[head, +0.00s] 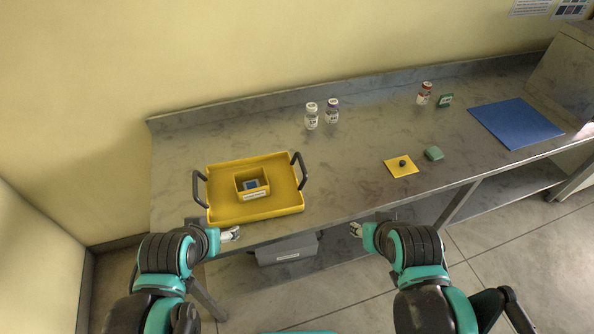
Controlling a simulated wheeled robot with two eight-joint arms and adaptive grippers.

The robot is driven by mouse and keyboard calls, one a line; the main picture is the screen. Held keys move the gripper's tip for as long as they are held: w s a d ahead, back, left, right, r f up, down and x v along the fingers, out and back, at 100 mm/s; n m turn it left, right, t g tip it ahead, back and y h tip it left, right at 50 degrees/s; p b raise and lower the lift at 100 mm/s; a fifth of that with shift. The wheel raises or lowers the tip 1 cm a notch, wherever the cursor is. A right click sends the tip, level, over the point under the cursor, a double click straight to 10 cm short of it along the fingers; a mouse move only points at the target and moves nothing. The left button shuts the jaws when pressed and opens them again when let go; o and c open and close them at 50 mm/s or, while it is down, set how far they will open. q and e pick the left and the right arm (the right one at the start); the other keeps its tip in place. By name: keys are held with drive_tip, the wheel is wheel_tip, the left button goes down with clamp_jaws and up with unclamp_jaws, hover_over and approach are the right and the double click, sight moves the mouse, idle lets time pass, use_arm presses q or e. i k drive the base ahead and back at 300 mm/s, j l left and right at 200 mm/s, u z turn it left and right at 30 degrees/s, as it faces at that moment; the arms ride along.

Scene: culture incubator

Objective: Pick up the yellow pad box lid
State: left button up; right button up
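The yellow lid (394,170) is a flat square with a small dark knob on top. It lies on the metal table, right of the middle. The small open yellow box (243,178) sits in the yellow tray (225,210) on the left, with a dark blue-grey item inside and a white label on its front. My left gripper (233,234) is at the table's front edge, just below the tray. My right gripper (355,230) is in front of the table edge, below and left of the lid, apart from it. Both grippers are too small to tell their opening.
A green block (434,153) lies close right of the lid. Two white bottles (311,117) (332,112), a red-capped bottle (423,95) and a green box (445,100) stand farther back. A blue mat (515,122) lies right. A grey bin (288,249) is below the table.

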sight(403, 166)
drive_tip(key=i+l+u, duration=0.1)
drive_tip(key=l, duration=0.3)
drive_tip(key=i+l+u, duration=0.1)
drive_tip(key=l, duration=0.3)
drive_tip(key=i+l+u, duration=0.1)
drive_tip(key=l, duration=0.35)
drive_tip(key=i+l+u, duration=0.1)
drive_tip(key=l, duration=0.3)
drive_tip(key=i+l, duration=0.15)
drive_tip(key=l, duration=0.3)
drive_tip(key=u, duration=0.05)
